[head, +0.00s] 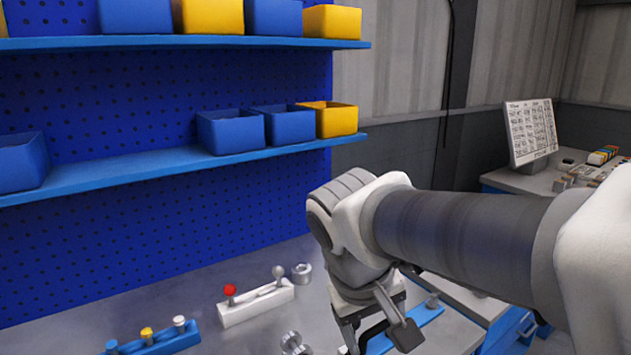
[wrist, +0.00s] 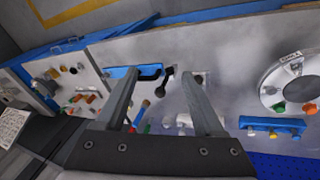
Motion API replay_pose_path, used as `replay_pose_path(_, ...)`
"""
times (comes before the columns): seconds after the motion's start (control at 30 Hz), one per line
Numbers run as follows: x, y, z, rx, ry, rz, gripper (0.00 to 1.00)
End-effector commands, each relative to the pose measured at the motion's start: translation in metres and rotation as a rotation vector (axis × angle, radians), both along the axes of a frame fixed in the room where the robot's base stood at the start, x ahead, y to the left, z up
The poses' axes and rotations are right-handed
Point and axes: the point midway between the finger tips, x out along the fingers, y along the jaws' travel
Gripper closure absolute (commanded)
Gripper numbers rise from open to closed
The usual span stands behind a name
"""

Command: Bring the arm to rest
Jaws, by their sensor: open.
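My gripper (head: 376,338) hangs at the end of my bent arm, low in the head view, above the grey metal bench (head: 190,300). In the wrist view my gripper (wrist: 160,76) shows two spread grey fingers with nothing gripped between them. The bench top and small parts show beyond the fingertips. The lower end of the gripper is partly cut off by the head view's bottom edge.
A white block (head: 256,306) with a red knob, a metal ring (head: 301,273) and a blue rack (head: 165,342) are on the bench left of my gripper. Shelves with bins (head: 230,131) stand behind. A round disc (wrist: 290,84) lies right in the wrist view.

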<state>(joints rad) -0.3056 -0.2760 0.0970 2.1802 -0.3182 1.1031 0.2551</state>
Motion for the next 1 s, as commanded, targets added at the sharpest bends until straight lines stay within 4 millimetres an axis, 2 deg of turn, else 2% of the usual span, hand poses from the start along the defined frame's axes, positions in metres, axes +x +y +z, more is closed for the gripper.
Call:
replay_pose_path(0.03,-0.010,-0.012,0.014,0.039,-0.023,-0.030,0.30)
replay_pose_path(0.1,-0.022,-0.025,0.023,0.091,-0.052,-0.062,0.30)
replay_pose_path(0.23,-0.045,-0.043,0.036,0.184,-0.120,-0.118,0.30)
replay_pose_path(0.4,-0.065,-0.056,0.046,0.273,-0.206,-0.171,0.30)
replay_pose_path(0.6,-0.074,-0.061,0.049,0.317,-0.257,-0.197,0.30)
replay_pose_path(1.0,-0.075,-0.061,0.048,0.319,-0.260,-0.198,0.30)
